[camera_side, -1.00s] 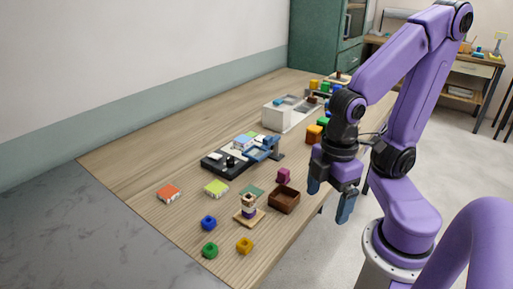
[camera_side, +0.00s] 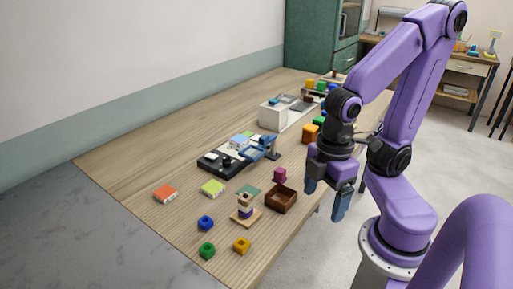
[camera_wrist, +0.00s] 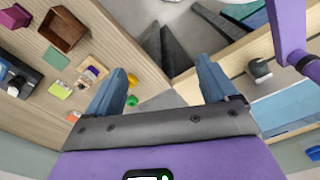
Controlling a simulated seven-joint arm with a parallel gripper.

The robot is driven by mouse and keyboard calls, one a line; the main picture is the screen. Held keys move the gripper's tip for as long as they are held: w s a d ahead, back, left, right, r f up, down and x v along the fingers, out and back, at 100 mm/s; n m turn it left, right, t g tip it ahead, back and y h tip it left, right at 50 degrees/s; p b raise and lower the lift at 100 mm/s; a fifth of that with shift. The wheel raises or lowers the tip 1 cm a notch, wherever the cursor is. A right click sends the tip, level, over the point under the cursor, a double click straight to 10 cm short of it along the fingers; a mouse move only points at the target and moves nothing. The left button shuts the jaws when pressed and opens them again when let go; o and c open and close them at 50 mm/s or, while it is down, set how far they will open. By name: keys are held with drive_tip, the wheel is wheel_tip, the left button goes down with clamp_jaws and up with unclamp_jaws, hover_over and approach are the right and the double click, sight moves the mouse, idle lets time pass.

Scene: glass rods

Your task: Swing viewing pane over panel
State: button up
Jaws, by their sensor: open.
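A black panel (camera_side: 222,163) with white and coloured parts lies on the wooden table in the side view. A blue-framed viewing pane (camera_side: 256,151) is at its right end, near a dark upright stand. I cannot tell exactly how far the pane reaches over the panel. My gripper (camera_side: 325,197) is open and empty, pointing down beyond the table's right edge, apart from the pane. In the wrist view its two blue fingers (camera_wrist: 160,70) are spread with nothing between them. Part of the panel's dark and blue end (camera_wrist: 25,76) shows at the left edge there.
A brown open box (camera_side: 281,200) and a magenta block (camera_side: 280,174) stand between my gripper and the panel. Orange (camera_side: 165,193) and lime (camera_side: 213,188) tiles, a small stacked stand (camera_side: 245,208) and coloured nuts lie nearer the front. A white box-like unit (camera_side: 272,116) stands farther back.

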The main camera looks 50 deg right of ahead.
drive_tip(key=shift+w+a, duration=0.1)
drive_tip(key=shift+w, duration=0.05)
drive_tip(key=c, duration=0.5)
drive_tip(key=w+r+m, duration=0.1)
drive_tip(key=w+m, duration=0.1)
drive_tip(key=w, duration=0.1)
drive_tip(key=w+r+m, duration=0.1)
drive_tip(key=w+m, duration=0.2)
drive_tip(key=w, duration=0.1)
drive_tip(key=w+r+m, duration=0.1)
drive_tip(key=w+m, duration=0.2)
drive_tip(key=w, duration=0.1)
drive_tip(key=shift+w+a+r, duration=0.25)
drive_tip(key=shift+a+r, duration=0.05)
drive_tip(key=shift+a, duration=0.1)
drive_tip(key=shift+c, duration=0.2)
wheel_tip(320, 180, up, 4)
drive_tip(key=f+m, duration=0.1)
drive_tip(key=m, duration=2.2)
hover_over(264, 136)
wheel_tip(264, 136, down, 16)
drive_tip(key=shift+s+a, duration=0.1)
clamp_jaws()
